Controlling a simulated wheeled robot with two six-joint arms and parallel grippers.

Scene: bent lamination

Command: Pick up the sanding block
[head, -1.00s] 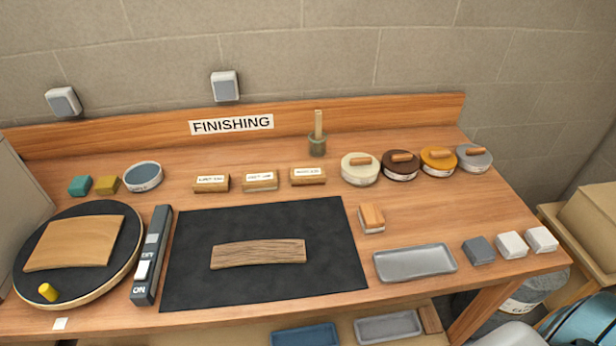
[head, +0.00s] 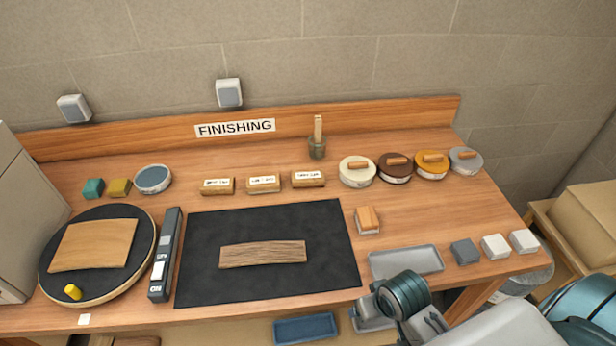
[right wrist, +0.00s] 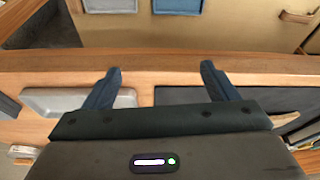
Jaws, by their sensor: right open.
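A small block with a wooden top and a pale base (head: 368,220), which looks like the sanding block, sits on the bench just right of the black mat (head: 200,285). My right arm comes in from the lower right of the head view, and its wrist is over the bench's front edge, nearer than the block. In the right wrist view, my right gripper (right wrist: 161,76) is open and empty, with its two fingers wide apart. The block does not clearly show in that view. My left gripper is not in view.
A grey tray (head: 405,262) lies right of the mat, beside a dark block (head: 465,252) and two white blocks. A brown curved board (head: 262,254) lies on the mat. Several lidded tins and three labelled wooden blocks stand behind. A turntable (head: 60,293) is at left.

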